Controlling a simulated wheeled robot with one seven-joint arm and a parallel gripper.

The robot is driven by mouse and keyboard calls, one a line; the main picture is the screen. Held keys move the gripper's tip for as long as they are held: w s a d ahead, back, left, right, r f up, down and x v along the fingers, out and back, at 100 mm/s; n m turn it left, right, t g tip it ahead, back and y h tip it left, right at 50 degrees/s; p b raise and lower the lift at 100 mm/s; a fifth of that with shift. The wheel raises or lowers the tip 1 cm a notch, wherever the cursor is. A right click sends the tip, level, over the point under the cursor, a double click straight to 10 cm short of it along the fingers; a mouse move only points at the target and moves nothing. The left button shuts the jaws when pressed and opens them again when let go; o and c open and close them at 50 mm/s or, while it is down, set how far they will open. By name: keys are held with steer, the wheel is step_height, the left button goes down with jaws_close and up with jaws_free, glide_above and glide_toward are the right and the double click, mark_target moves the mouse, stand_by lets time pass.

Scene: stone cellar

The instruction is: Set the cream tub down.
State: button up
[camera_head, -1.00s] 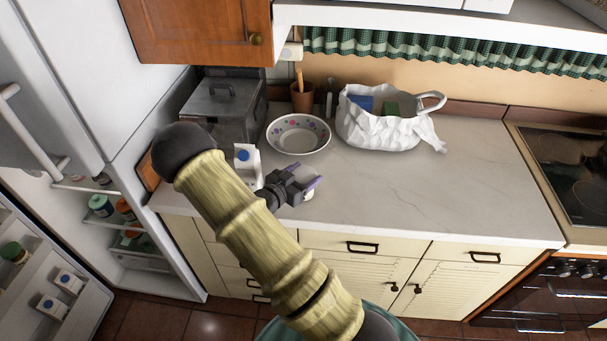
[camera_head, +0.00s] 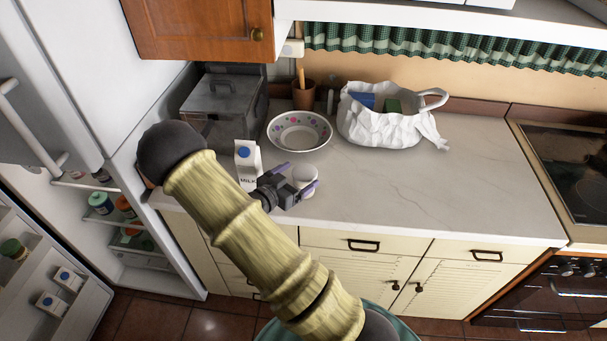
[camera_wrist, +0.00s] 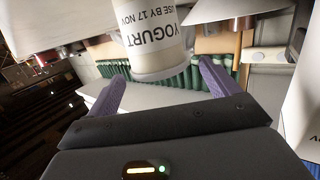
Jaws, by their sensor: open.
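The cream tub (camera_head: 306,176), pale with a YOGURT label, stands on the countertop (camera_head: 420,195) near its front edge. In the wrist view, the tub (camera_wrist: 155,42) appears upside down, with its label towards me and its lid end nearest the fingers. My gripper (camera_head: 296,178) is open, at the left side of the tub in the head view. Its two purple fingers (camera_wrist: 163,84) are spread wide in the wrist view, with a gap between them and the tub's body beyond. Part of the tub is hidden behind my gripper in the head view.
A milk carton (camera_head: 247,162) stands close to the left of my gripper. Behind are a patterned bowl (camera_head: 300,146), a metal bread box (camera_head: 212,107) and a white bag (camera_head: 380,128) of goods. The open fridge (camera_head: 75,90) is at left. The counter to the right is clear.

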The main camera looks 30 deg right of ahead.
steer(key=b+v, duration=0.1)
steer(key=v, duration=0.7)
steer(key=shift+s+a+b, duration=0.15)
steer(key=shift+a+b, duration=0.15)
steer(key=shift+b, duration=0.05)
steer(key=shift+r, duration=0.1)
